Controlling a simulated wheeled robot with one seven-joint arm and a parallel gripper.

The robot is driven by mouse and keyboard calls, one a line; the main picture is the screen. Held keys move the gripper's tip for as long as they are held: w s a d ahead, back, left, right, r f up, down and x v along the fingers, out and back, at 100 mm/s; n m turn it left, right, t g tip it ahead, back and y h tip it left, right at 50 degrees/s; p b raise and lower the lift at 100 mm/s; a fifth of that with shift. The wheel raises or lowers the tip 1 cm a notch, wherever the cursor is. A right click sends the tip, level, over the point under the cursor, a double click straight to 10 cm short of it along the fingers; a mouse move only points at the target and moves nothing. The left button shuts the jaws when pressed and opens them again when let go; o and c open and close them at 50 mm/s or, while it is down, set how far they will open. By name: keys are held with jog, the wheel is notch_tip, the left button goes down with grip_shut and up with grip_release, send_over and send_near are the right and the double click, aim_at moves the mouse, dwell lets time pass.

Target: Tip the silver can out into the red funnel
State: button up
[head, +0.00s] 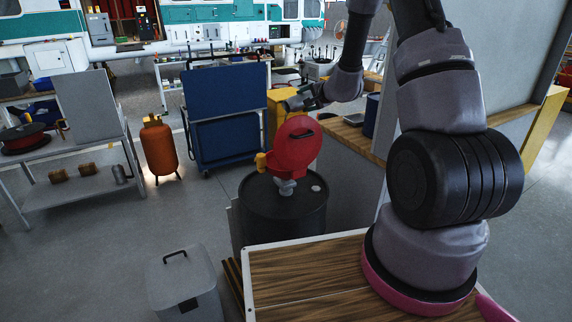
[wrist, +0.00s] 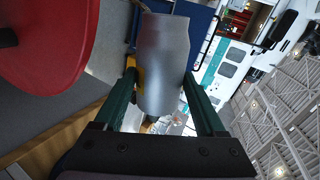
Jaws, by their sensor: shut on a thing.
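The red funnel (head: 292,148) stands on top of a dark drum (head: 262,222) in the head view, on a grey neck. A broad red face with a dark slot faces me, and its mouth is not clearly visible. The funnel fills the left of the wrist view (wrist: 50,45). My gripper (head: 302,98) is just above and behind the funnel's top edge. Its green fingers are shut on the silver can (wrist: 163,62), which lies well over on its side beside the funnel, apart from it in the wrist view. I cannot see into the can.
A wooden-topped bench (head: 300,275) is in front of the drum, and a grey bin (head: 183,282) stands to its left. An orange gas cylinder (head: 159,148) and a blue cart (head: 226,120) are behind. Open floor lies at the left.

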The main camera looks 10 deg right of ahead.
aim_at(293, 97)
jog(key=shift+s+a+f+n, duration=0.1)
jog(key=shift+a+f+n, duration=0.15)
jog(key=shift+n, duration=0.15)
dwell(0.4)
jog(key=shift+a+h+p, duration=0.1)
jog(key=shift+h+p, duration=0.2)
jog(key=shift+s+a+r+n+t+h, duration=0.3)
jog(key=shift+a+r+n+t+h, duration=0.3)
jog(key=shift+n, duration=0.4)
jog(key=a+n, duration=0.1)
jog(key=a+n+t+h, duration=0.1)
jog(key=s+r+n+h, duration=0.1)
jog(key=shift+a+p, duration=0.3)
jog(key=shift+a, duration=0.1)
jog(key=shift+r, duration=0.1)
jog(key=shift+d, duration=0.15)
jog(key=shift+p, duration=0.3)
